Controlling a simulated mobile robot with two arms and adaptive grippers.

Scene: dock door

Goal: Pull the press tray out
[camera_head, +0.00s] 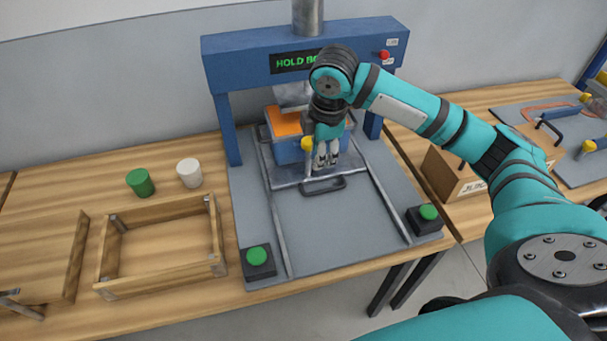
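The press tray (287,183) is a grey plate with a dark loop handle (322,186) at its front edge. It sits between two rails under the blue press frame (225,95), and a blue block with an orange top (285,121) rests on it. My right gripper (322,163) points down just behind the handle, over the tray's front part. Its fingers look close together, but whether they are open or shut is unclear. They appear apart from the handle. My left gripper is not in view.
Green buttons on black boxes stand at the front left (258,258) and front right (426,217) of the grey press base (340,225). The base between the rails is clear in front of the tray. A wooden frame (160,285), green cup (140,182) and white cup (189,172) are left.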

